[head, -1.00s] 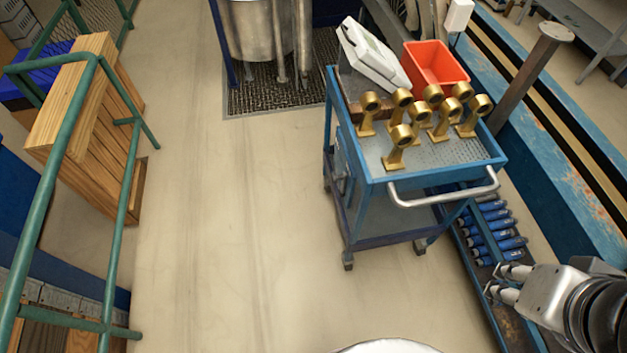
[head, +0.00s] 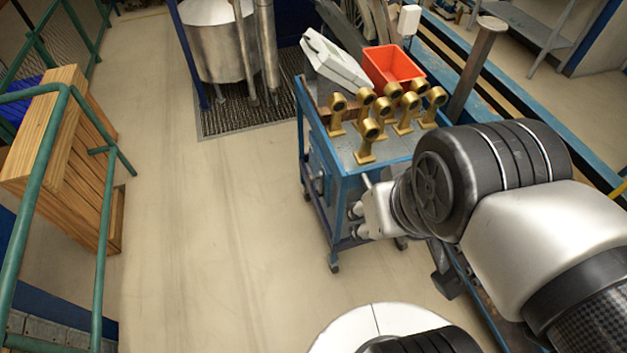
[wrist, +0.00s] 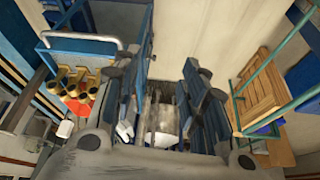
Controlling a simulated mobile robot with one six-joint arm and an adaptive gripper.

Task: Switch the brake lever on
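I cannot clearly make out a brake lever in either view. A blue cart (head: 345,190) stands right of centre in the head view, with a small grey fitting (head: 316,178) on its left side; I cannot tell whether this is the lever. My gripper (head: 357,212) is in front of the cart's near side, pointing left, and my arm hides the cart's near right part. In the wrist view, my gripper (wrist: 165,95) has its two fingers apart with nothing held between them. The cart (wrist: 85,60) is at upper left there.
The cart carries several brass fittings (head: 370,137), an orange-red bin (head: 393,66) and a white device (head: 335,60). A metal tank (head: 215,50) stands behind on a grating. A wooden crate (head: 65,150) and green railing (head: 45,140) are left. The floor between is clear.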

